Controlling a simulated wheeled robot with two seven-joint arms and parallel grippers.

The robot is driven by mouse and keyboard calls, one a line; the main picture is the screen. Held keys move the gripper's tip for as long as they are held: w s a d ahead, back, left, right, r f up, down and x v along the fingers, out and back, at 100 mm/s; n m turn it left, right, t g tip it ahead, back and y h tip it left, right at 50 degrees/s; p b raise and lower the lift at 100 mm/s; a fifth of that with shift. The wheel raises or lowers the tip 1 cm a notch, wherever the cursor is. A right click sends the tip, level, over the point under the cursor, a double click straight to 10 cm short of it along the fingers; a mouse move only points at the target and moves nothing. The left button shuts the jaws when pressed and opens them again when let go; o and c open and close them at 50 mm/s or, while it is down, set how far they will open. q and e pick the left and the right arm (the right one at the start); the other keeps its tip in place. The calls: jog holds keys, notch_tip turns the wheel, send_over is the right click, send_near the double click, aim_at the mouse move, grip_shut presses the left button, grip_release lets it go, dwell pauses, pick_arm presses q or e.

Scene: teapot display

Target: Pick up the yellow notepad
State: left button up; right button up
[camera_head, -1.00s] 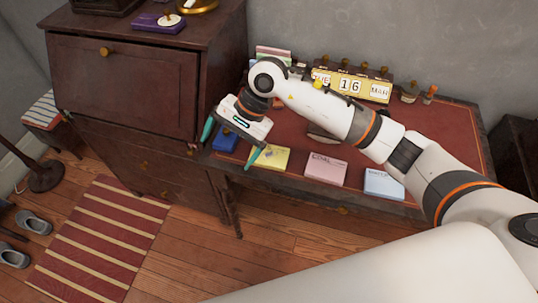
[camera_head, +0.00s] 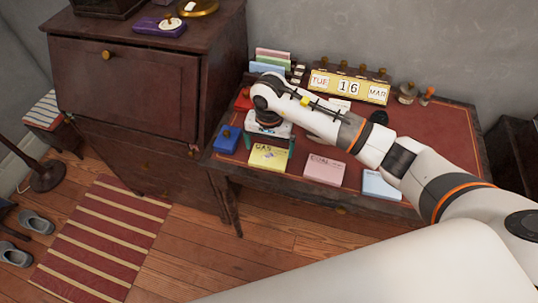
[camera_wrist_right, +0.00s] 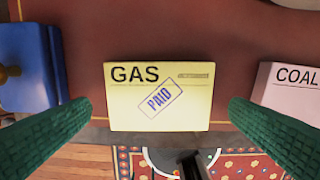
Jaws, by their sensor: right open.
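The yellow notepad (camera_head: 269,158) lies flat near the front edge of the desk. In the right wrist view the yellow notepad (camera_wrist_right: 160,97) reads "GAS" and bears a "PAID" stamp. My right gripper (camera_head: 269,147) is right over it, pointing down. In the wrist view its two green fingers (camera_wrist_right: 160,118) are spread wide, one to each side of the notepad, with nothing between them touching it. I cannot tell the exact height of the fingertips above the desk. My left gripper is not in view.
A blue box-like object (camera_head: 227,138) is close on the left. A pink notepad (camera_head: 325,170) and a light blue notepad (camera_head: 380,185) lie to the right. A calendar (camera_head: 349,87) stands at the back of the desk (camera_head: 455,150). A tall wooden cabinet (camera_head: 125,85) stands left.

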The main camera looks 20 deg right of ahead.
aim_at(269, 156)
jog(key=shift+f, duration=1.8)
jog(key=c, duration=0.7)
jog(key=shift+o, duration=0.2)
jog(key=shift+r, duration=0.1)
